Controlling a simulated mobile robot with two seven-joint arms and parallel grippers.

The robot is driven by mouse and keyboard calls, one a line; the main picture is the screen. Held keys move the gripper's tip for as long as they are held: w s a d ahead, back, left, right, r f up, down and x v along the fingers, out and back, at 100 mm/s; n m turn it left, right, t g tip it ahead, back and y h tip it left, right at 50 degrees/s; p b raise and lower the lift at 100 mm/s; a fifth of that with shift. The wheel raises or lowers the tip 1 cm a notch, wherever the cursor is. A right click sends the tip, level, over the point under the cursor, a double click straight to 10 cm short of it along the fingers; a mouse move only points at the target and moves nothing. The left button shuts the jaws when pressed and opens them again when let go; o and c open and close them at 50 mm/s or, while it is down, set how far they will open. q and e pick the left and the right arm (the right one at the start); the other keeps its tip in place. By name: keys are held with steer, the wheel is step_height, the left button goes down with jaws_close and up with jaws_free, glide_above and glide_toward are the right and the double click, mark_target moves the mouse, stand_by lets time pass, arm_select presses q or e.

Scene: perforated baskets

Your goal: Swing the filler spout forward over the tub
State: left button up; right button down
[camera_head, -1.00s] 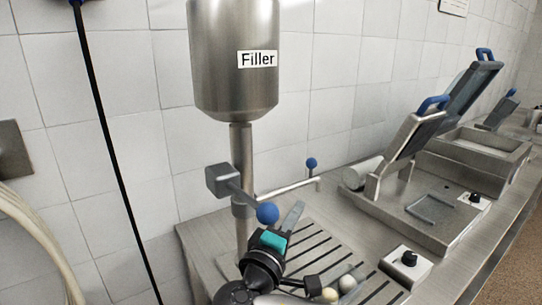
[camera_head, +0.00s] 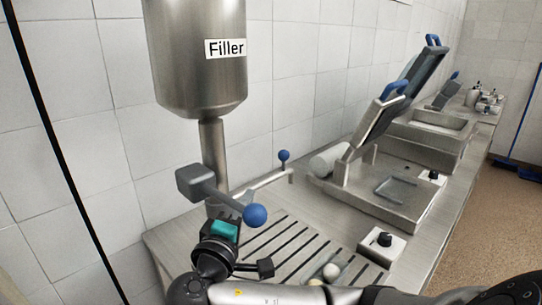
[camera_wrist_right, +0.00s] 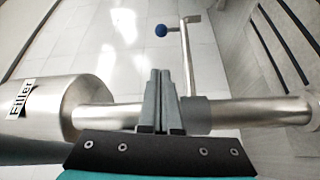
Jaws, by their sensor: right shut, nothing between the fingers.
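The filler (camera_head: 198,65) is a steel cylinder on a column (camera_head: 215,152) at the left of the head view. Its thin spout (camera_head: 262,184) sticks out from the column's collar to the right, with a blue ball knob (camera_head: 284,155) near its bent tip. The spout also shows in the right wrist view (camera_wrist_right: 187,62), running up from the collar (camera_wrist_right: 195,113). My right gripper (camera_wrist_right: 160,78) is shut and empty, its fingers in front of the column beside the collar. In the head view its fingers are mostly hidden. I cannot tell which thing is the tub. My left gripper is not in view.
A grey block (camera_head: 195,181) with a lever and a larger blue ball (camera_head: 255,215) stands close to my right gripper. Slotted drain (camera_head: 290,245), pale round things (camera_head: 331,271), a knob box (camera_head: 384,241) and hinged-lid machines (camera_head: 365,195) occupy the counter to the right.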

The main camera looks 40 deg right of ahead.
mark_target(264, 180)
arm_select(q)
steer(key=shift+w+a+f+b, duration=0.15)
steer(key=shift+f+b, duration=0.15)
arm_select(e)
steer(key=x, duration=1.9)
steer(key=shift+d, duration=0.15)
